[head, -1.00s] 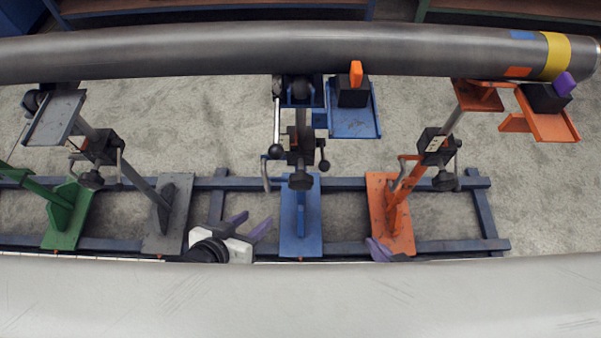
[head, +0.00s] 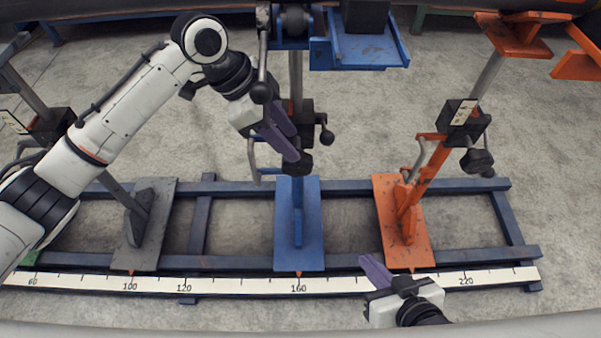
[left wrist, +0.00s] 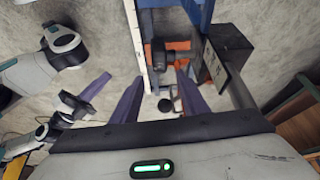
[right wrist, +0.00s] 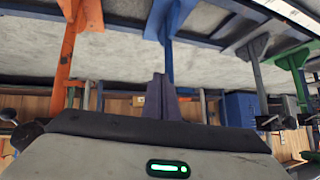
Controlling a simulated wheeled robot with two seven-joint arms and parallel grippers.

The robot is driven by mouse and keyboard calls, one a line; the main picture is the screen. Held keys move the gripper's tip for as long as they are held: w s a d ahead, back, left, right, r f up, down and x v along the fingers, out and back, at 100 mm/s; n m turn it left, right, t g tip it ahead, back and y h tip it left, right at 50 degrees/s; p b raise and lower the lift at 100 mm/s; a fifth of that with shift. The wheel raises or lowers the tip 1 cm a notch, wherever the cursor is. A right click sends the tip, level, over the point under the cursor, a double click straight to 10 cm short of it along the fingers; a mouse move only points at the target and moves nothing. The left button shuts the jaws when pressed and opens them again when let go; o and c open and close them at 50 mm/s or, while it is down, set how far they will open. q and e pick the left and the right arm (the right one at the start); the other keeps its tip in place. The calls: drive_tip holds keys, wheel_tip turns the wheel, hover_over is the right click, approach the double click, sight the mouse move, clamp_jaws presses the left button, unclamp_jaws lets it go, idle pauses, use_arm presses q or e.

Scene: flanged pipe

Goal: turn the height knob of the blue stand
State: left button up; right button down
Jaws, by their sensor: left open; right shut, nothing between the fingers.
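The blue stand (head: 298,240) is in the middle of the head view, its plate on the blue floor frame. Its post carries a black clamp block with a dark height knob (head: 303,164) facing me, partly hidden by my gripper. My left gripper (head: 292,150) is open, its purple fingers just up and left of the knob; I cannot tell whether they touch it. In the left wrist view the black knob (left wrist: 160,55) is ahead of the spread fingers. My right gripper (head: 366,263) is shut and empty, low and right of the blue plate. Its closed fingers show in the right wrist view (right wrist: 160,92).
An orange stand (head: 390,238) is to the right and a grey stand (head: 140,245) to the left. A bent handle (head: 254,160) and a ball-ended lever (head: 326,137) flank the blue post. A white scale strip (head: 230,285) runs along the front.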

sight(297, 164)
use_arm(q)
drive_tip(key=shift+m+y, duration=0.4)
drive_tip(key=shift+y, duration=0.1)
drive_tip(key=b+x, duration=0.1)
drive_tip(key=x, duration=0.2)
drive_tip(key=b+x, duration=0.1)
drive_tip(key=x, duration=0.1)
drive_tip(key=a+b+x, duration=0.1)
drive_tip(key=x, duration=0.2)
drive_tip(key=shift+d+f+b, duration=0.15)
drive_tip(key=shift+f+b, duration=0.25)
drive_tip(key=shift+f, duration=0.15)
use_arm(e)
drive_tip(key=f, duration=0.1)
drive_tip(key=a+f, duration=0.1)
drive_tip(key=f, duration=0.1)
drive_tip(key=shift+w+a+g+y, duration=0.2)
drive_tip(key=shift+a+g+y, duration=0.05)
drive_tip(key=shift+g+y, duration=0.05)
use_arm(q)
clamp_jaws()
unclamp_jaws()
drive_tip(key=shift+r, duration=0.15)
use_arm(e)
drive_tip(key=shift+r, duration=0.1)
